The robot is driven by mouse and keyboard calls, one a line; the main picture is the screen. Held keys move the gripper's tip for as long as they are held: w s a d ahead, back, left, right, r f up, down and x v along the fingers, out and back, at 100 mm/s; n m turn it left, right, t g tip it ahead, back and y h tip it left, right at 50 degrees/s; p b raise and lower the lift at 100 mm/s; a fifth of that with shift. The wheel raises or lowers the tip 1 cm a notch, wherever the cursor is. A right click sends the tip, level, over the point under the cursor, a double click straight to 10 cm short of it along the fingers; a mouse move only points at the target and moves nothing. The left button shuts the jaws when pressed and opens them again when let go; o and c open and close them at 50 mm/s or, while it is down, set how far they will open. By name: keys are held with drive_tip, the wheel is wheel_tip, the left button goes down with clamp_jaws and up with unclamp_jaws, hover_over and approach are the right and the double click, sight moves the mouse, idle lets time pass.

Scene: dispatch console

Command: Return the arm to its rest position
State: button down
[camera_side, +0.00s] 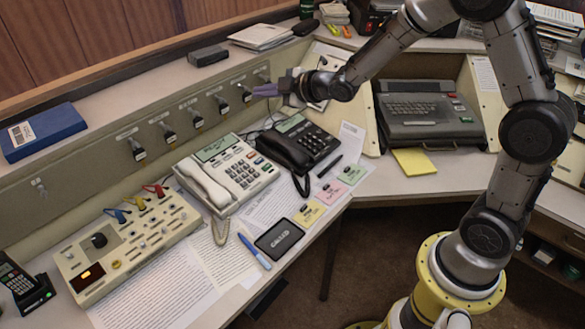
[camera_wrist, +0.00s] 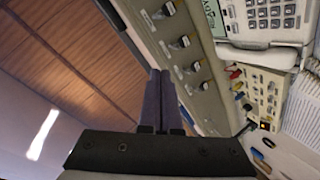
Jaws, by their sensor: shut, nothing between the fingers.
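My gripper (camera_side: 266,90) is at the end of my arm, which reaches from the right of the side view over the back of the console. Its purple-grey fingers are together and empty, pointing left. The fingertips are close to the right end of the row of switches (camera_side: 196,119) on the sloped panel; I cannot tell if they touch it. In the wrist view my gripper (camera_wrist: 160,76) also shows with its two fingers side by side, and the switch row (camera_wrist: 180,42) runs to their right.
Below are a white telephone (camera_side: 228,172), a black telephone (camera_side: 297,141) and a control box (camera_side: 127,246) with coloured plugs. A grey typewriter-like machine (camera_side: 423,112) stands right of my gripper. A blue binder (camera_side: 42,131) lies on the left ledge. The space above the desk is open.

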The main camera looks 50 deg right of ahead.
drive_tip(key=s+r+m+h, duration=0.2)
drive_tip(key=s+r+m, duration=0.3)
drive_tip(key=s+r, duration=1.1)
drive_tip(key=s+f+m+g, duration=0.3)
drive_tip(key=s+f, duration=0.3)
drive_tip(key=s, duration=0.5)
drive_tip(key=s+f+m+g, duration=0.4)
drive_tip(key=s+f, duration=0.2)
drive_tip(key=s, duration=0.5)
drive_tip(key=shift+a+g, duration=0.35)
drive_tip(key=shift+g, duration=0.05)
